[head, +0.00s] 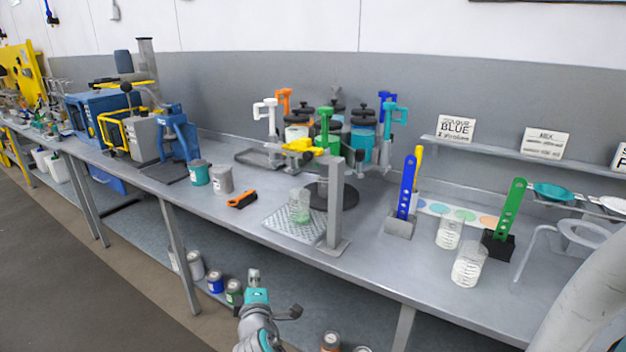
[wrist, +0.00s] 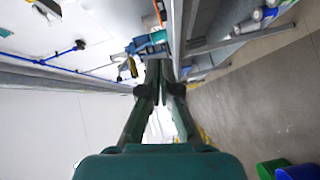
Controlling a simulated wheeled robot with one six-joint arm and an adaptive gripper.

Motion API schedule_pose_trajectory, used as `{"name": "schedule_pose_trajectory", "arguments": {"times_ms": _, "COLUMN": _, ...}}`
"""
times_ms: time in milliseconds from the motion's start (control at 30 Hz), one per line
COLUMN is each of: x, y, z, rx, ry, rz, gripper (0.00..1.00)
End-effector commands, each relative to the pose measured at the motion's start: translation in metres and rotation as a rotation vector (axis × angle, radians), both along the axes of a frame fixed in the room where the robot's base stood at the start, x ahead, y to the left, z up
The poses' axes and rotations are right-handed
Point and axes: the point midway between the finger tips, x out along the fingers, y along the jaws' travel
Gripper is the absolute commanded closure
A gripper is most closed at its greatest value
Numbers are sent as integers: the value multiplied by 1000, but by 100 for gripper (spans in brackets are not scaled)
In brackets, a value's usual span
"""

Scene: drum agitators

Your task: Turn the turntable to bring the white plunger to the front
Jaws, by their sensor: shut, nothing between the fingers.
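The turntable stands toward the back of the bench in the head view, carrying several tins, such as one with a teal band (head: 363,132), and coloured plungers. The white plunger (head: 268,112) is on its left side. An orange plunger (head: 284,97) is behind it, a green plunger (head: 324,122) at the front, and blue (head: 386,98) and teal (head: 396,116) plungers on the right. The turntable's lower parts are partly hidden by a grey post. My gripper (head: 254,281) is low, in front of the bench edge, well away from the turntable. In the wrist view its fingers (wrist: 158,85) are together and empty.
A grey post (head: 336,200) with a yellow tap (head: 303,146) stands in front of the turntable, over a clear beaker (head: 299,205). An orange-and-black brush (head: 241,200) and two tins lie to the left. Upright blue (head: 406,187) and green (head: 511,208) strips stand right.

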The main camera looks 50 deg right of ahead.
Motion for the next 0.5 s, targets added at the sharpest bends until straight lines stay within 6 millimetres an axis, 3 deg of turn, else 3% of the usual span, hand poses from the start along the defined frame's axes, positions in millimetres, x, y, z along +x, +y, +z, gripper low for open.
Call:
{"name": "schedule_pose_trajectory", "arguments": {"times_ms": 33, "x": 11, "y": -13, "z": 21, "rx": -27, "ry": 1, "rz": -34, "gripper": 100}}
{"name": "schedule_pose_trajectory", "arguments": {"times_ms": 200, "x": 32, "y": -52, "z": 81, "rx": -105, "ry": 32, "rz": -156, "gripper": 100}}
{"name": "schedule_pose_trajectory", "arguments": {"times_ms": 500, "x": 44, "y": -114, "z": 201, "rx": -193, "ry": 86, "rz": -388, "gripper": 100}}
